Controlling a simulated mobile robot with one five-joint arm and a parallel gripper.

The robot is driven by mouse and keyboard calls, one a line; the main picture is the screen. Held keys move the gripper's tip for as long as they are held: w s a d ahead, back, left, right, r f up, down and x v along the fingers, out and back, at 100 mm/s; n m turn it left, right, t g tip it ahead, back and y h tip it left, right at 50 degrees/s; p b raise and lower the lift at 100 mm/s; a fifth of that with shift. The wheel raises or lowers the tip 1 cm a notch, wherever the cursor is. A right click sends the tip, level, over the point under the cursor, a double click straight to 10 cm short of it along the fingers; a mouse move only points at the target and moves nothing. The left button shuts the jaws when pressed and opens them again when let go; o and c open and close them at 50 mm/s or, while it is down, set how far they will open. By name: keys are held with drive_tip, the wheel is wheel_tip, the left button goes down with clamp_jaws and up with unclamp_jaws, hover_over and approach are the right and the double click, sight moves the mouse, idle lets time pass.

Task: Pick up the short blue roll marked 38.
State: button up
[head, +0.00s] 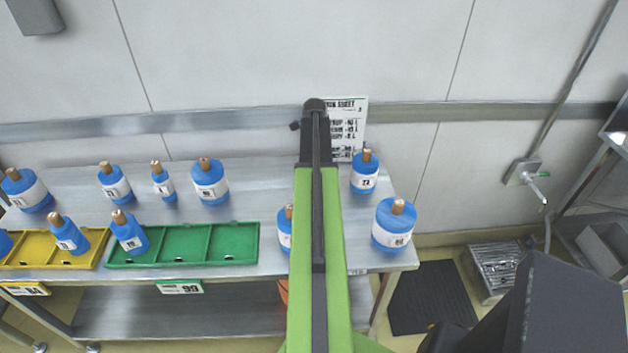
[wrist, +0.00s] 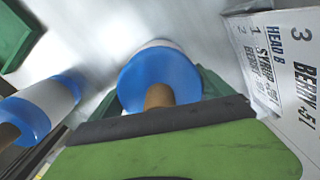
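Several blue rolls with white labels and wooden cores stand on the metal table. I cannot make out 38 on any label. A blue roll (wrist: 162,78) is in the middle of the wrist view, upper end toward me, its number hidden. My gripper shows there as a green body with a dark strip. Dark green parts flank this roll; I cannot tell whether they touch it. In the head view my arm hides the gripper's fingers and covers part of a blue roll (head: 284,226). Right of my arm are a small roll (head: 364,177) and a larger roll (head: 393,226).
A green tray (head: 228,226) and a yellow tray (head: 83,262) lie along the table's front left, with rolls leaning in them. More rolls, such as a large one (head: 209,184), stand behind. A printed sign (head: 351,112) is against the wall, close beside my gripper.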

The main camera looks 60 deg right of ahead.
drive_tip(key=c, duration=1.6)
drive_tip(key=shift+o, duration=0.2)
drive_tip(key=shift+r, duration=0.1)
wheel_tip(320, 180, up, 2)
drive_tip(key=shift+r+p, duration=0.1)
drive_tip(key=shift+p, duration=1.05)
wheel_tip(320, 180, up, 2)
drive_tip(key=p, duration=0.2)
drive_tip(key=shift+s+a+r+p, duration=0.1)
drive_tip(key=shift+s+r+p, duration=0.1)
drive_tip(key=shift+p, duration=0.1)
drive_tip(key=s+a+r+p, duration=0.4)
drive_tip(key=s+r+p, duration=0.2)
drive_tip(key=s, duration=0.4)
drive_tip(key=shift+s, duration=0.2)
